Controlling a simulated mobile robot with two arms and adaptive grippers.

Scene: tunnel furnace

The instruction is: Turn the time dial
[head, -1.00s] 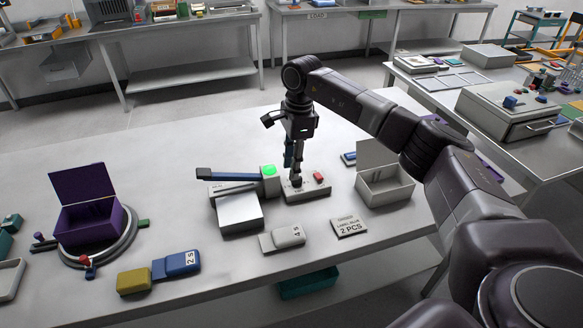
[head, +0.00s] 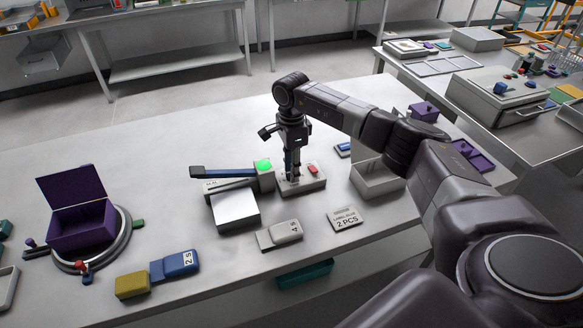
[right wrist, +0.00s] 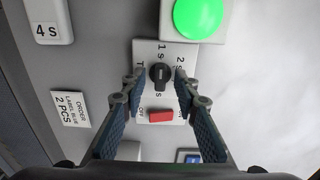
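The time dial (right wrist: 160,72) is a small black knob on a light panel marked "1 s" and "2 s", with other marks partly hidden. The panel belongs to a small control box (head: 315,184) on the table. My right gripper (right wrist: 159,76) points down over it. Its two fingers are open, one on each side of the dial, with a gap to it on both sides. In the head view the right gripper (head: 291,176) hides the dial. A red switch (right wrist: 161,116) marked "OFF" sits beside the dial. My left gripper is in neither view.
A machine with a lit green button (head: 264,165) adjoins the control box. A "4 s" block (head: 281,235), an "order label blue 2 pcs" card (head: 344,219) and an open grey box (head: 374,182) stand close by. A purple box (head: 82,226) is further left.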

